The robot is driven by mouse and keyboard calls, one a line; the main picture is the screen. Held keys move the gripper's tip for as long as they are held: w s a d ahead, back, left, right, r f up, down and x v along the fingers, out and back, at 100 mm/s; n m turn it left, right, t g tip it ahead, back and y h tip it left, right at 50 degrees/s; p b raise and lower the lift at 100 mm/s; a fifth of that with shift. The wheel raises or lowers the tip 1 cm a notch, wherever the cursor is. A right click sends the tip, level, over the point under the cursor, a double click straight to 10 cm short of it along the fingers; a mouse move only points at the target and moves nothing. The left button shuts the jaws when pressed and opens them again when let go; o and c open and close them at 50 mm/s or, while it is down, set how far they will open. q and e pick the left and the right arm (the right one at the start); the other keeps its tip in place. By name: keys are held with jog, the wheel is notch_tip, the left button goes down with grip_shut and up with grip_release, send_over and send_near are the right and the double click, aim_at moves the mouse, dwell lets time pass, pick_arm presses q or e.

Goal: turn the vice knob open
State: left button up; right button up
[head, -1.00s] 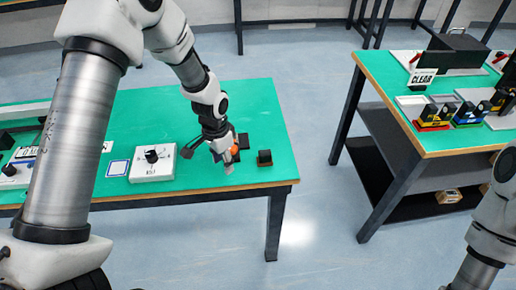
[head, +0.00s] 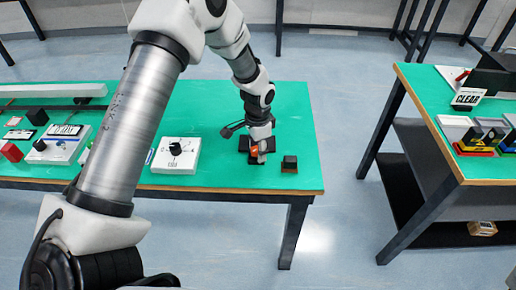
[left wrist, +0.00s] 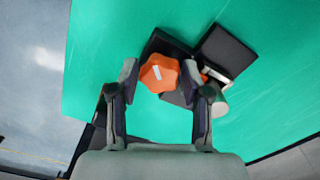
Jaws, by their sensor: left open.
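The orange vice knob (left wrist: 160,73) has a lobed rim and a white mark on top. In the left wrist view it lies between the fingertips of my left gripper (left wrist: 165,88), which is open around it, with small gaps visible at the sides. The dark vice body (left wrist: 228,50) shows beyond the knob. In the head view my left gripper (head: 262,148) is over the vice near the front edge of the green table, and only a bit of the orange knob (head: 254,149) shows. My right gripper is not in view.
A small dark block (head: 289,165) stands right of the vice. A white box with a black dial (head: 176,156) is to its left. Another control box (head: 60,145) lies further left. A second table (head: 470,168) stands at the right, across a floor gap.

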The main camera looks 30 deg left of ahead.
pick_arm(q)
jog(key=c, duration=0.9)
jog(key=shift+n, duration=0.3)
jog(key=n+p, duration=0.3)
jog(key=shift+r, duration=0.2)
jog(key=n+p, duration=0.3)
jog(key=n, duration=0.2)
jog(key=shift+a+p, duration=0.15)
jog(key=shift+p, duration=0.2)
jog(key=n+p, duration=0.3)
jog(key=n, duration=0.2)
jog(key=shift+a+n+p, duration=0.1)
jog(key=shift+n+p, duration=0.3)
jog(key=shift+f+n+p, duration=0.1)
jog(key=shift+n+p, duration=1.15)
jog(key=shift+n, duration=0.55)
